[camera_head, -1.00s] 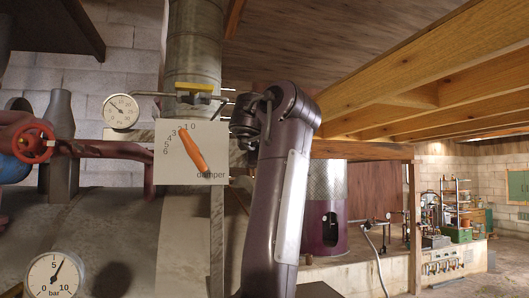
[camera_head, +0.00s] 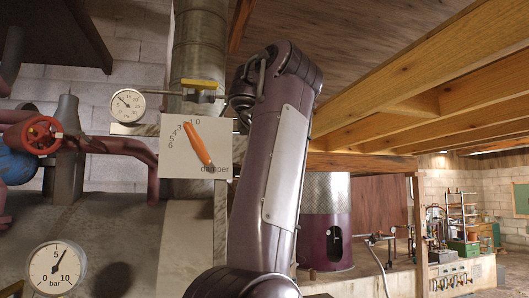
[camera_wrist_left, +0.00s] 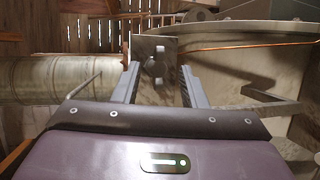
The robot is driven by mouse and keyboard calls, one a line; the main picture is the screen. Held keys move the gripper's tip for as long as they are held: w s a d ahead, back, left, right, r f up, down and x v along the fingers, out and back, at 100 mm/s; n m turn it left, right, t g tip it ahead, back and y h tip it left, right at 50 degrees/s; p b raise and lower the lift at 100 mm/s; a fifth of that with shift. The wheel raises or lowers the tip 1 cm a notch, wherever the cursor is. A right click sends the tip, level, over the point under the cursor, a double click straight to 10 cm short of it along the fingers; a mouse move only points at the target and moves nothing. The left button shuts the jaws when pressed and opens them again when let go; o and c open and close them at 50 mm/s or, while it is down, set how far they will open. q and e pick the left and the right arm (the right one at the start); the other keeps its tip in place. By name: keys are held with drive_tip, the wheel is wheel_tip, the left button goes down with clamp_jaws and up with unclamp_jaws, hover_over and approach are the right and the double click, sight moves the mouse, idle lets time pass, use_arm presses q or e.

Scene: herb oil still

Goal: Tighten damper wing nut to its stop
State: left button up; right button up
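The damper plate (camera_head: 180,163) is a white square with a number scale and an orange pointer (camera_head: 198,144), fixed in front of the metal flue pipe (camera_head: 199,42). A yellow handle (camera_head: 199,84) sits on a rod above the plate. In the left wrist view my left gripper (camera_wrist_left: 157,66) is open, its two fingers apart. Between them, beyond the tips, is a grey plate with a dark round part and two pale lobes, which looks like the wing nut (camera_wrist_left: 158,68). I see no contact. In the head view my purple arm hides the gripper and nut. My right gripper is out of view.
A round gauge (camera_head: 128,105) sits left of the plate, and a bar gauge (camera_head: 55,268) is lower left. A red valve wheel (camera_head: 41,135) is at the far left. A purple vessel (camera_head: 325,225) stands right of my arm. The flue pipe also runs across the left wrist view (camera_wrist_left: 55,78).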

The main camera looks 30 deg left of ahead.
use_arm(q)
drive_tip(key=shift+b+v, duration=1.2)
drive_tip(key=shift+v, duration=0.65)
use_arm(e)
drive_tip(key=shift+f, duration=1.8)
use_arm(q)
drive_tip(key=shift+f, duration=0.1)
